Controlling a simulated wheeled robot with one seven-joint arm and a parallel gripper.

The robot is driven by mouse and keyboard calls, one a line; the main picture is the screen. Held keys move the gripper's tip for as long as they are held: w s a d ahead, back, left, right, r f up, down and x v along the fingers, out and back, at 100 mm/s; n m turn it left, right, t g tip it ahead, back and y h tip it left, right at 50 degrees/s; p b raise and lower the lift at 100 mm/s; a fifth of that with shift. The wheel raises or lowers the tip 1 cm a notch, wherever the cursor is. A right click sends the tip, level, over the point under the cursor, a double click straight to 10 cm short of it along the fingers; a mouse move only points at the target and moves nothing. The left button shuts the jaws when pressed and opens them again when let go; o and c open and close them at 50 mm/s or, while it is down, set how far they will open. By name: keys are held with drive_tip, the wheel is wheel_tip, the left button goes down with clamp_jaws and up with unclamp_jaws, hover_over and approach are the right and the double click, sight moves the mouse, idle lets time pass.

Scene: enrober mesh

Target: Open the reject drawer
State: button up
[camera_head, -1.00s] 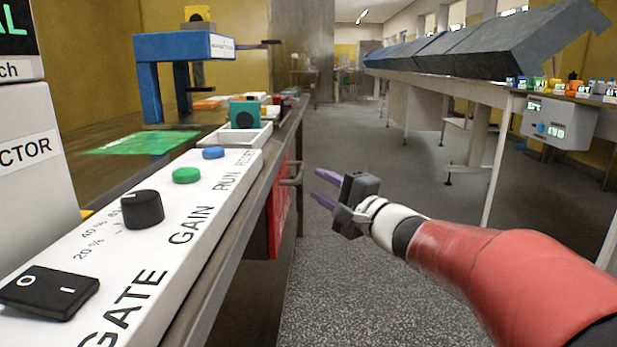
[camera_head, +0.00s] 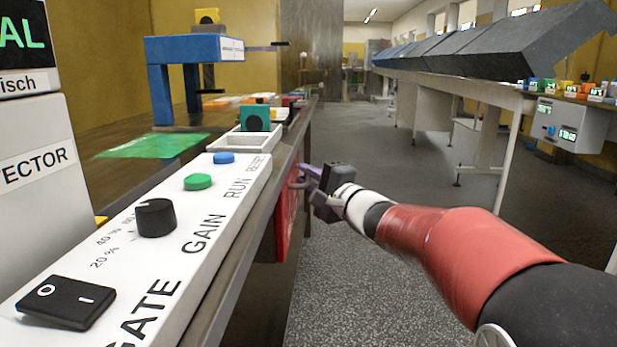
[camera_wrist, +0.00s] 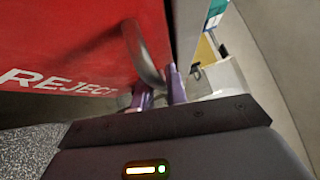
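The red reject drawer (camera_head: 287,212) hangs under the edge of the bench in the head view. Its front, lettered REJECT (camera_wrist: 75,45), fills the upper left of the wrist view. A curved metal handle (camera_wrist: 140,55) stands out from that front; it also shows in the head view (camera_head: 296,178). My gripper (camera_head: 309,177) is at the handle. In the wrist view its two purple fingertips (camera_wrist: 158,90) stand apart, with the handle's end close to them. I cannot tell whether they touch the handle. The drawer looks closed.
A white control panel (camera_head: 215,215) with a switch, knob and buttons lies along the bench edge. A white tray (camera_head: 240,143) holds a teal block. Grey floor (camera_head: 350,285) is open to the right, with a long conveyor table (camera_head: 470,92) beyond.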

clamp_jaws()
drive_tip(key=shift+d+f, duration=0.1)
drive_tip(key=shift+d, duration=0.2)
drive_tip(key=d+b, duration=0.5)
drive_tip(key=d, duration=1.2)
drive_tip(key=shift+s+d, duration=0.3)
drive_tip(key=shift+d, duration=0.1)
drive_tip(key=shift+o, duration=2.2)
unclamp_jaws()
